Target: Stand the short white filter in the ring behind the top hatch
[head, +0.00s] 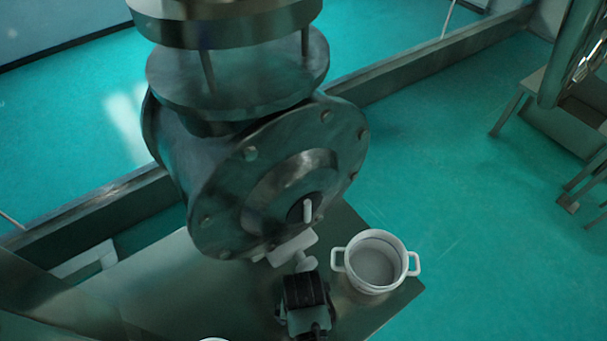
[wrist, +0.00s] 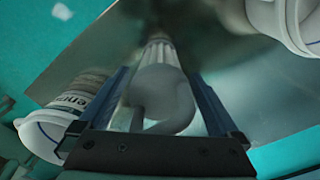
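A white piece with a rounded near end (wrist: 165,98) and a ribbed far part, which looks like the short white filter, lies between the fingers of my gripper (wrist: 160,78) in the wrist view. The fingers are spread wide on either side of it; contact is unclear. In the head view my dark gripper (head: 305,290) is over the metal table, in front of the machine, with white parts (head: 293,247) just beyond it. The metal machine (head: 278,185) has a large bolted round flange with a central opening and a small white bar. The ring and the top hatch cannot be made out.
A white two-handled pot (head: 375,262) stands right of my gripper near the table (head: 180,290) corner; part of it shows in the wrist view (wrist: 285,20). A white labelled tub (wrist: 65,115) is at lower left there. Open teal floor (head: 470,200) lies to the right.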

